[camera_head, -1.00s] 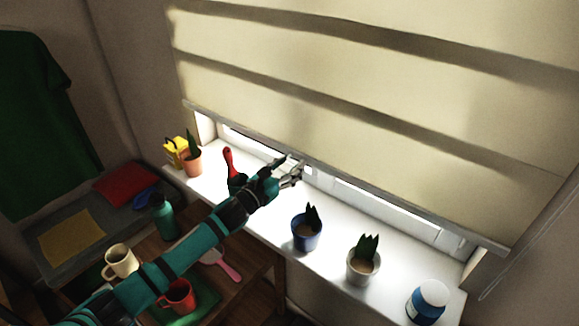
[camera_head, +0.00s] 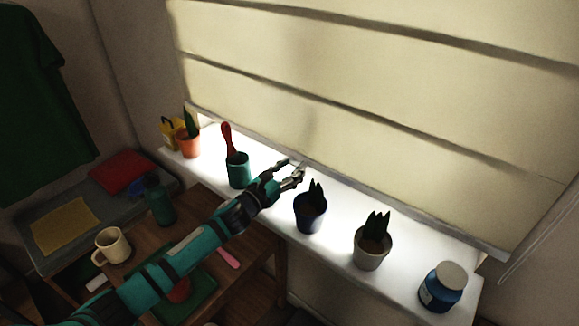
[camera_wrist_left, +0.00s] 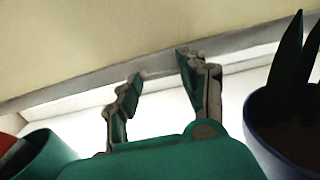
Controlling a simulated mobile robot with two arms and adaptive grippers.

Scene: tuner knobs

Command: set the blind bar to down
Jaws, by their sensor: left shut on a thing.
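The blind bar (camera_head: 400,209) is the grey strip along the bottom edge of the cream blind (camera_head: 400,110). It hangs low, close above the white windowsill, and slopes down to the right in the head view. My left gripper (camera_head: 296,169) is at the bar left of its middle, shut on it. In the left wrist view both fingertips (camera_wrist_left: 162,66) meet the grey bar (camera_wrist_left: 240,46), one on each side of the frame's middle. A bright strip shows below the bar there. My right gripper is out of view.
On the windowsill (camera_head: 335,250) stand an orange pot (camera_head: 188,147), a teal cup (camera_head: 238,172) with a red-handled tool, a blue pot (camera_head: 309,216), a grey pot (camera_head: 370,252) and a blue jar (camera_head: 441,289). A cream mug (camera_head: 112,246) is on the wooden table.

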